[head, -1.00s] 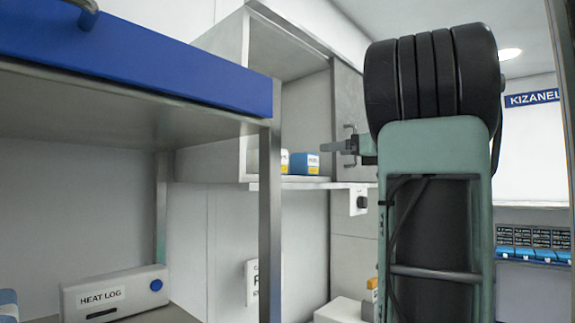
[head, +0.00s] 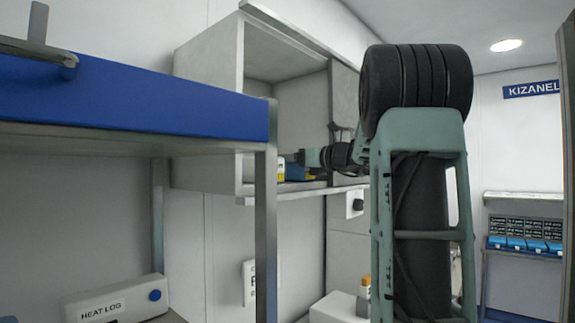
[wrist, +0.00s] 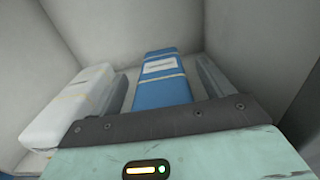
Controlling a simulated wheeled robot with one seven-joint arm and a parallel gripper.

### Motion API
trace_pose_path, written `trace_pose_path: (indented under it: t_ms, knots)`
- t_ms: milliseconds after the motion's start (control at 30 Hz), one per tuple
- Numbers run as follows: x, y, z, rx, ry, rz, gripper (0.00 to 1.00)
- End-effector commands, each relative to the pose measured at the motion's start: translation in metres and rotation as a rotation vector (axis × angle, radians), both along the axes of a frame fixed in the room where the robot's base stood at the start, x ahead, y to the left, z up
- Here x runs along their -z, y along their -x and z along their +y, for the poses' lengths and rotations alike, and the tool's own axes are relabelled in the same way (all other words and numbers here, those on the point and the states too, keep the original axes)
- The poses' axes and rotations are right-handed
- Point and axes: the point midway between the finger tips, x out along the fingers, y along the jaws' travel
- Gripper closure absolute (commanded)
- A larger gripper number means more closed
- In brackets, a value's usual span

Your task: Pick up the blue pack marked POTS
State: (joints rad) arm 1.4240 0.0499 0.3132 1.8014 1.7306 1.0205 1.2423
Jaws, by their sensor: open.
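The blue pack (wrist: 162,88) lies in an open wall cabinet, with a white label too small to read in the wrist view. In the head view the blue pack (head: 296,173) is partly hidden behind my gripper (head: 303,157). My gripper (wrist: 166,74) is open, with one finger on each side of the blue pack in the wrist view. I cannot tell whether either finger touches it. The near end of the pack is hidden by my gripper's body.
A white pack with yellow bands (wrist: 68,106) lies close on the left of my gripper. The cabinet (head: 208,120) has walls close around my gripper. A blue-edged shelf (head: 130,108) stands at left, with a HEAT LOG box (head: 115,300) below.

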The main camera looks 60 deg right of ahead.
Motion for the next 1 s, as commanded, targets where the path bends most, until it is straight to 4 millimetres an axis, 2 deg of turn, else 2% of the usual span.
trace_pose_path:
  t_ms: [267,467,867,1000]
  knots:
    - [0.001,-0.003,-0.001,0.001,-0.001,0.0,0.2]
    - [0.001,-0.003,0.0,0.001,-0.001,0.0,0.76]
    - [-0.002,-0.001,0.0,0.0,0.003,-0.002,0.75]
    - [-0.011,0.005,0.001,-0.001,0.004,-0.003,0.75]
